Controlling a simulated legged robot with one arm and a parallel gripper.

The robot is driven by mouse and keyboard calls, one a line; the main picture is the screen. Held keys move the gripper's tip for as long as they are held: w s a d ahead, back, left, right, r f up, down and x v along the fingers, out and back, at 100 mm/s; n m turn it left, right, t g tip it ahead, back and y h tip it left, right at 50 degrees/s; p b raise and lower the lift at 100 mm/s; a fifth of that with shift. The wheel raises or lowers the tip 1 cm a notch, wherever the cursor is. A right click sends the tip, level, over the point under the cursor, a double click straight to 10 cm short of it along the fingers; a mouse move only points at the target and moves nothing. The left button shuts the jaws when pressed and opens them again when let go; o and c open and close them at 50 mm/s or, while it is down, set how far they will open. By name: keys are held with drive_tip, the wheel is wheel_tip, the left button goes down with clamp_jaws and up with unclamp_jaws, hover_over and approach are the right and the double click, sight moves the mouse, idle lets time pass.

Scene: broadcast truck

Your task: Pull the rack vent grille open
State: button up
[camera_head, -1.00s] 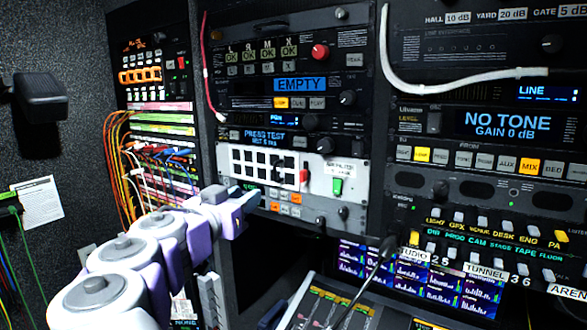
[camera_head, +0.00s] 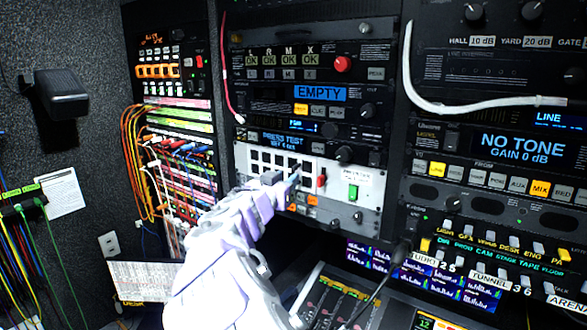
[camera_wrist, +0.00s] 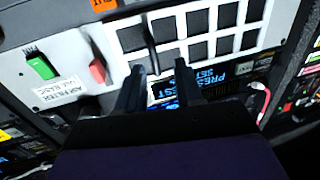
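The vent grille (camera_head: 312,160) is a white plate with rows of dark square openings, set in the middle rack. It also shows, turned upside down, in the wrist view (camera_wrist: 205,32). A dark upright bar (camera_wrist: 151,45) stands on it. My gripper (camera_head: 284,178) is in front of the grille's lower part, covering some openings in the head view. In the wrist view its two fingers (camera_wrist: 160,80) are apart, pointing at the grille, with the bar's end just beyond and between them. I cannot tell whether they touch it. The grille looks closed.
A red tab (camera_head: 321,181) and a green switch (camera_head: 353,192) sit right of the grille. A mixing desk (camera_head: 335,300) with a thin gooseneck microphone lies below. Patch cables (camera_head: 135,150) hang on the left rack.

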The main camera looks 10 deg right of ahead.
sight(302, 173)
drive_tip(key=shift+w+a+p, duration=0.3)
drive_tip(key=shift+w+a, duration=0.2)
drive_tip(key=shift+a, duration=0.3)
drive_tip(key=d, duration=0.4)
drive_tip(key=shift+d, duration=0.2)
drive_tip(key=shift+c, duration=0.5)
drive_tip(key=shift+w+d+f, duration=0.1)
drive_tip(key=shift+w+d, duration=0.05)
drive_tip(key=shift+w, duration=0.1)
drive_tip(key=shift+c, duration=0.7)
drive_tip(key=shift+a, duration=0.45)
drive_tip(key=c, duration=0.3)
drive_tip(key=shift+s+a+r, duration=0.1)
drive_tip(key=shift+s+a, duration=0.05)
drive_tip(key=shift+a, duration=0.3)
drive_tip(key=shift+s+a+r, duration=0.1)
drive_tip(key=shift+a, duration=0.35)
clamp_jaws()
drive_tip(key=shift+w+d, duration=0.1)
drive_tip(key=shift+d, duration=0.2)
drive_tip(key=shift+w+d, duration=0.1)
